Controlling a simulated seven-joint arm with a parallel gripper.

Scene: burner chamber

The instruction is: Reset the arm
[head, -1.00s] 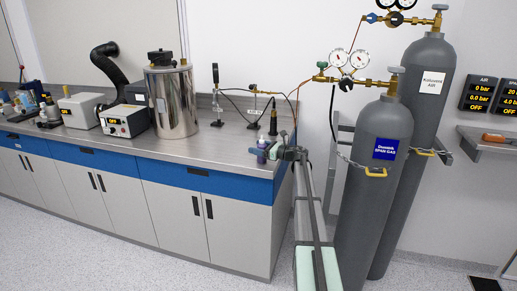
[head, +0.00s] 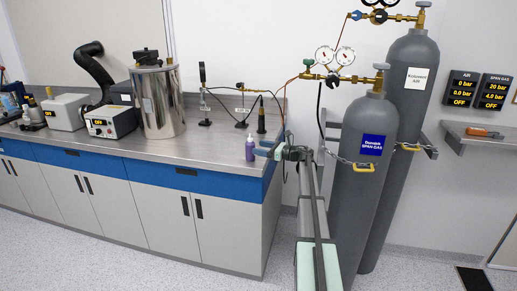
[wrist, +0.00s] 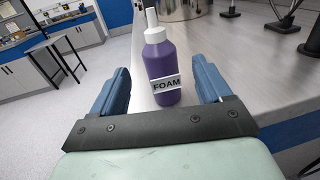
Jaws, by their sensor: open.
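The arm's end, my gripper (head: 264,151), is at the right end of the bench, and its jaws are open. A purple bottle labelled FOAM (wrist: 163,72), with a white nozzle, stands upright on the bench top. It also shows in the head view (head: 250,145), just left of my gripper. In the wrist view my gripper's two blue fingers (wrist: 160,92) are apart, one to each side of the bottle in the picture. The bottle appears to stand ahead of the fingertips, and I see no contact.
The steel bench (head: 110,140) carries a steel vessel (head: 158,102), a control box (head: 110,122) and thin stands (head: 204,95). Two grey gas cylinders (head: 362,190) stand close to the right of my arm. A wall shelf (head: 480,136) is further right. Floor in front is clear.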

